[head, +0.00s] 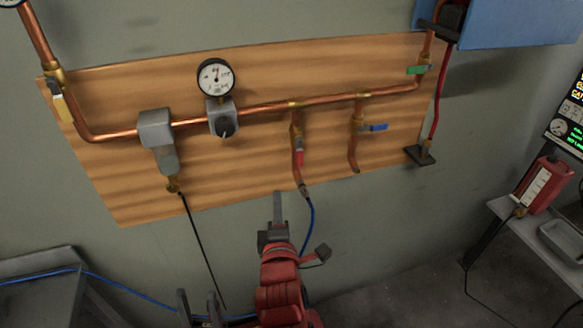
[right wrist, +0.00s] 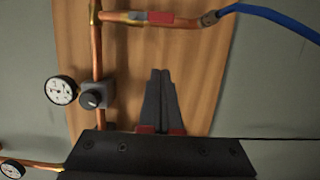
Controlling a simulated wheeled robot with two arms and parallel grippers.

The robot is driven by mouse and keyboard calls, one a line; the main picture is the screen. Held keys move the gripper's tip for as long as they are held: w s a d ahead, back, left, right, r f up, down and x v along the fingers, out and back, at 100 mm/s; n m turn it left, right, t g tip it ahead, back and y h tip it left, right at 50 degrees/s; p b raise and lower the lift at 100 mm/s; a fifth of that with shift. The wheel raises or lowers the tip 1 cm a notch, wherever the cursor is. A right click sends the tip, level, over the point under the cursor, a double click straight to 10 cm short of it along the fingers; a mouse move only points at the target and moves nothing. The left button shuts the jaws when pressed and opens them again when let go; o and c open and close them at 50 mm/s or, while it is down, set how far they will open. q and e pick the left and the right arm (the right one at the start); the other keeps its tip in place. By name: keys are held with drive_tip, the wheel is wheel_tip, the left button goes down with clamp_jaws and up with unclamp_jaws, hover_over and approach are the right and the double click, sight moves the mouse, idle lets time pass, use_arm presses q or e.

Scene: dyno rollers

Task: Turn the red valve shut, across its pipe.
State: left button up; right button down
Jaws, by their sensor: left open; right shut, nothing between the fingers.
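The red valve handle (head: 299,157) is on a short copper drop pipe (head: 297,125) on the wooden board. It lies along the pipe. In the right wrist view the red handle (right wrist: 160,17) is at the top, also in line with its pipe (right wrist: 185,24). My right gripper (head: 278,198) is shut and empty, below and slightly left of the handle and apart from it. Its closed fingers (right wrist: 160,78) point toward the board in the right wrist view. My left gripper (head: 199,303) is open and empty at the bottom edge of the head view, only its fingertips showing.
A blue-handled valve (head: 376,127) is on the drop to the right. A gauge (head: 216,77) and grey regulator (head: 223,118) are to the left. A blue hose (head: 312,222) hangs from the red valve's pipe. A side table (head: 520,240) stands at right.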

sight(299, 152)
drive_tip(key=w+d+p, duration=0.1)
drive_tip(key=w+p, duration=0.1)
drive_tip(key=w, duration=0.1)
drive_tip(key=w+d+p, duration=0.1)
drive_tip(key=w+p, duration=0.1)
drive_tip(key=w, duration=0.2)
drive_tip(key=w+d+p, duration=0.1)
drive_tip(key=w+p, duration=0.1)
drive_tip(key=w, duration=0.2)
